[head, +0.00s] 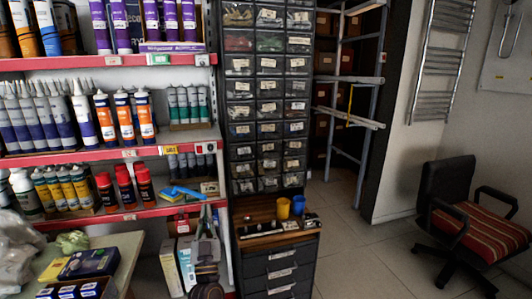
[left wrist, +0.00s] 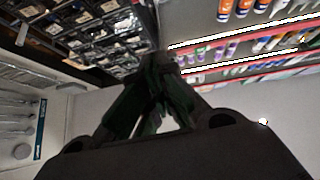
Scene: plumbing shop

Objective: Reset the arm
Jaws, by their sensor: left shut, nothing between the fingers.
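My left gripper (head: 207,212) shows at the bottom of the head view, left of the drawer cabinet, with its fingers pointing up in front of the lower end of the red-edged shelves. In the left wrist view its two dark fingers (left wrist: 160,65) reach up from the dark palm and meet at their tips. They are shut with nothing between them. No touch on the shelves or the cabinet can be seen. My right gripper is in neither view.
Red-edged shelves (head: 130,153) hold tubes and bottles. A drawer cabinet (head: 269,105) stands beside them, with a yellow cup (head: 283,209) on its lower ledge. A table (head: 122,262) with boxes is at lower left. An office chair (head: 465,215) stands right. Floor between cabinet and chair is clear.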

